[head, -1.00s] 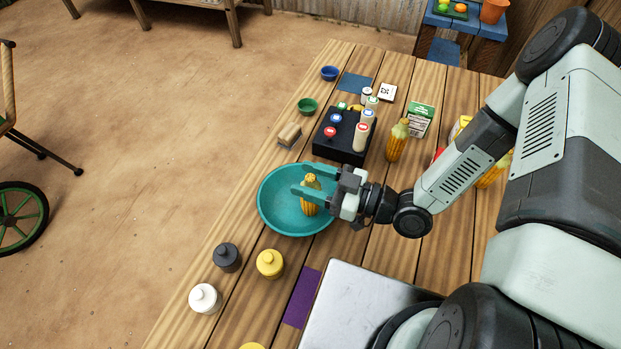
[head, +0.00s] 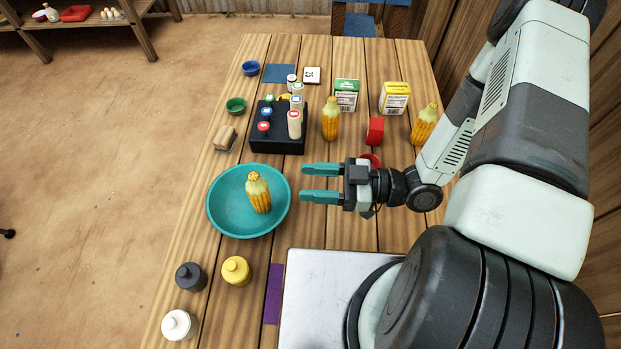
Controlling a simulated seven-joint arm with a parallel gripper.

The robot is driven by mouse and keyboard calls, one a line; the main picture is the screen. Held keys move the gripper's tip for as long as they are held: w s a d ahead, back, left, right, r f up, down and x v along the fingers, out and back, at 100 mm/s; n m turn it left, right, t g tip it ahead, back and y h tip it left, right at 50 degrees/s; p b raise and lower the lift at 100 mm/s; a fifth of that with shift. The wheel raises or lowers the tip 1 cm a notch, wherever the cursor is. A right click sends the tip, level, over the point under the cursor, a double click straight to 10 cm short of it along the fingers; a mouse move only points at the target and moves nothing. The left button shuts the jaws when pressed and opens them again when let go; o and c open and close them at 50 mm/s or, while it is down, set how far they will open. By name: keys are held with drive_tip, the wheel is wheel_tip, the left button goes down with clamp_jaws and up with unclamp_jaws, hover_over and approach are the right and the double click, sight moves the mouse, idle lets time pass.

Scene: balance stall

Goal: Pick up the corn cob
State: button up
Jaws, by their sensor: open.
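One corn cob (head: 258,194) stands in the teal bowl (head: 223,221) on the table, leaning slightly. A second corn cob (head: 331,119) stands upright on the table right of the black tray. A third corn cob (head: 424,126) stands farther right, beside the arm. My gripper (head: 321,183) is open and empty, to the right of the teal bowl, with its teal fingers pointing left toward the bowl. The fingers are apart from every cob.
A black tray (head: 262,147) with several capped pieces stands behind the bowl. A green-white carton (head: 347,94), a yellow carton (head: 396,97) and a red block (head: 375,131) stand at the back right.

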drive_tip(key=m+t+h, duration=0.3)
drive_tip(key=m+t, duration=0.3)
drive_tip(key=t, duration=0.3)
approach(333, 98)
drive_tip(key=shift+t, duration=0.3)
drive_tip(key=shift+f+x, duration=0.15)
drive_tip(key=shift+x, duration=2.35)
drive_tip(key=shift+f+x, duration=0.15)
drive_tip(key=shift+x, duration=2.35)
drive_tip(key=shift+s, duration=0.15)
clamp_jaws()
